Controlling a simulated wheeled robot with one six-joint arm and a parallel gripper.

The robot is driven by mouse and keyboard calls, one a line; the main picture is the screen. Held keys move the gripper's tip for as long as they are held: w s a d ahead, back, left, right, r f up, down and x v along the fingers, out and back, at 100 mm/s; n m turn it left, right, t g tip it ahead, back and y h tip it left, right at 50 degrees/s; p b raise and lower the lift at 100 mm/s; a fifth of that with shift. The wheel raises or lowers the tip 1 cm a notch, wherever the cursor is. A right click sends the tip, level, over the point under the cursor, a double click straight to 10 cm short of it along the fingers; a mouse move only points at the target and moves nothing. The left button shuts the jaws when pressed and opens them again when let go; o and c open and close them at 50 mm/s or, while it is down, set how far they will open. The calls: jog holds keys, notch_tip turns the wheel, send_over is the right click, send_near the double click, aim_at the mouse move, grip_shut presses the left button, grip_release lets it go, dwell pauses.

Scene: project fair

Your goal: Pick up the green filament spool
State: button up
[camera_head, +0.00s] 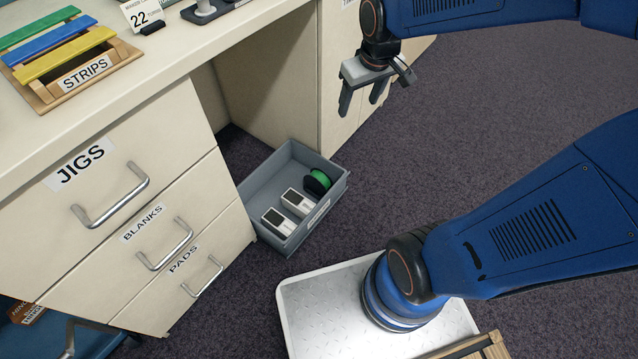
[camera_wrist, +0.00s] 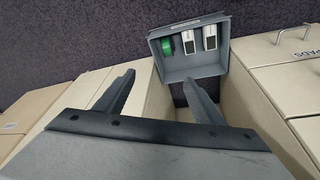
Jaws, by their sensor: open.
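The green filament spool (camera_head: 318,181) has black flanges and a green winding. It stands on edge at the right end of a grey bin (camera_head: 262,176) on the floor, beside two white boxes with dark faces. In the wrist view the spool (camera_wrist: 192,44) is at the left inside the bin (camera_wrist: 200,69). My gripper (camera_head: 360,106) is open and empty, up and to the right of the bin in the head view. In the wrist view its two fingers (camera_wrist: 158,95) point toward the bin, apart from it.
Two white boxes (camera_head: 297,202) (camera_head: 274,222) lie in the bin. A drawer cabinet (camera_head: 150,190) stands left of it, and another cabinet (camera_head: 335,85) behind it. The counter (camera_head: 200,50) overhangs at the back. Carpet (camera_head: 400,190) is clear to the right.

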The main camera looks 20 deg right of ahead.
jog(key=w+a+f+n+g, duration=0.1)
jog(key=w+a+f, duration=0.1)
jog(key=w+f, duration=0.55)
jog(key=n+g, duration=0.2)
jog(key=n, duration=0.2)
send_over(318, 172)
notch_tip(318, 172, down, 31)
notch_tip(318, 172, down, 12)
jog(key=shift+s+a+f, duration=0.1)
jog(key=shift+s+f, duration=0.2)
jog(key=shift+f, duration=0.55)
jog(key=shift+s+f, duration=0.15)
jog(key=shift+f, duration=1.75)
jog(key=shift+c, duration=0.7)
jog(key=c, duration=1.3)
